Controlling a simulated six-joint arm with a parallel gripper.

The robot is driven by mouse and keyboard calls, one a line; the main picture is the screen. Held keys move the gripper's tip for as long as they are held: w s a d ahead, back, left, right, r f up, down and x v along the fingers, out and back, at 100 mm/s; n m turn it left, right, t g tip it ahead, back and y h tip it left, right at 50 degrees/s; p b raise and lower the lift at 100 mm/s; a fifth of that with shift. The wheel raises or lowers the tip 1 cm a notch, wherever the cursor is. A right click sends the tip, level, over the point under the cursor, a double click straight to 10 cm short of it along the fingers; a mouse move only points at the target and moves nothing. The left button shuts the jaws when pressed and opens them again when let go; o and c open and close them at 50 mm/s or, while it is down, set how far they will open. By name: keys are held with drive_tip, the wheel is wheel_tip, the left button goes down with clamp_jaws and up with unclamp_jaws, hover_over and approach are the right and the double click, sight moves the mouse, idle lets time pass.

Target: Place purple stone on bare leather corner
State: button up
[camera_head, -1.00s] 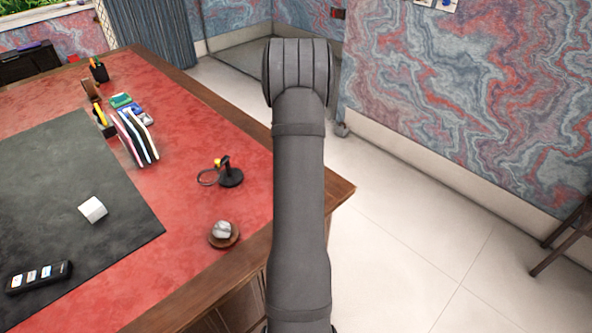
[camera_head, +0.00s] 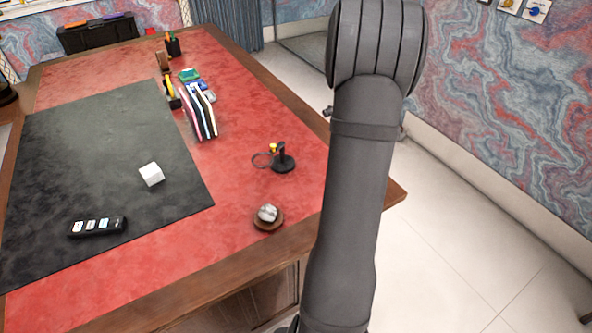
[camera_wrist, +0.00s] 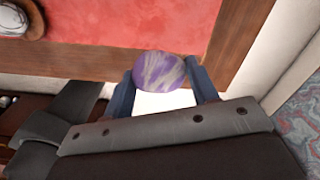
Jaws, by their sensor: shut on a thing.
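My gripper (camera_wrist: 160,74) shows in the wrist view, with its two dark fingers shut on the purple stone (camera_wrist: 158,72). The stone is rounded, with pale streaks. In that picture it overlaps the desk's wooden border near a corner; its height above the desk is hard to tell. The red leather (camera_wrist: 150,22) beyond it is bare up to the corner of the border. In the head view the red leather (camera_head: 225,245) surrounds a dark mat. My arm covers part of the desk's right side there, and neither the gripper nor the stone can be seen.
A pale stone on a round wooden base (camera_head: 268,225) stands near the front edge. A black stand (camera_head: 283,163), upright folders (camera_head: 200,110), a white cube (camera_head: 151,174) and a black remote-like device (camera_head: 97,227) are on the desk. Pale floor (camera_head: 460,250) lies beyond the desk's edge.

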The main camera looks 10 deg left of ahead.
drive_tip(key=s+a, duration=0.1)
drive_tip(key=a, duration=0.4)
hover_over(294, 180)
wheel_tip(294, 180, down, 7)
drive_tip(key=shift+s+d+r, duration=0.1)
drive_tip(key=shift+s, duration=0.05)
drive_tip(key=shift+f, duration=2.05)
drive_tip(key=shift+f, duration=0.1)
drive_tip(key=o, duration=1)
drive_tip(key=shift+o, duration=0.2)
wheel_tip(294, 180, up, 12)
